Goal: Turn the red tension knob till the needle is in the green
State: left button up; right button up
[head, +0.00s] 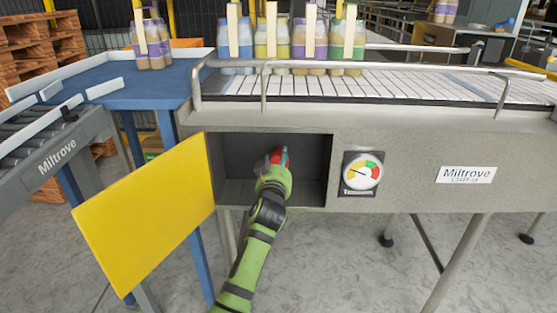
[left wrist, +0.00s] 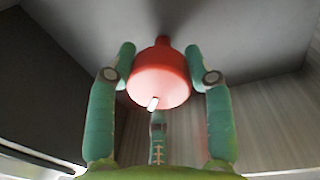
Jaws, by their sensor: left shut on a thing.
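The red tension knob (left wrist: 160,80) sits inside the open compartment of the grey machine, with a white mark on its face. It also shows as a small red patch in the head view (head: 278,156). My left gripper (head: 275,166) reaches into the compartment, and its green fingers (left wrist: 160,68) are shut around the knob from both sides, with a third finger below. The round gauge (head: 362,173) is on the machine front, right of the compartment. Its needle points left, slightly upward, towards the yellow part of the scale. My right gripper is not in view.
The yellow door (head: 148,222) hangs open left of the compartment, close to my left arm. The compartment walls (head: 240,192) surround the gripper closely. Above, bottle packs (head: 272,50) stand on the white conveyor (head: 400,86). A roller conveyor (head: 40,145) is at left.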

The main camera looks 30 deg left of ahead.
pick_arm(q)
jog(key=m+p, duration=0.2)
jog(key=m, duration=0.1)
jog(key=shift+r, duration=0.3)
jog(key=m+p, duration=0.2)
jog(key=m, duration=0.1)
jog(key=shift+m, duration=0.3)
jog(key=m+p, duration=0.2)
jog(key=m, duration=0.2)
jog(key=shift+g, duration=0.4)
jog(key=shift+m+y+p, duration=0.3)
jog(key=shift+m+p, duration=0.55)
jog(key=shift+m, duration=1.05)
jog(key=shift+f, duration=0.1)
jog(key=o, duration=1.2)
jog(key=shift+f, duration=0.1)
jog(key=shift+d, duration=0.1)
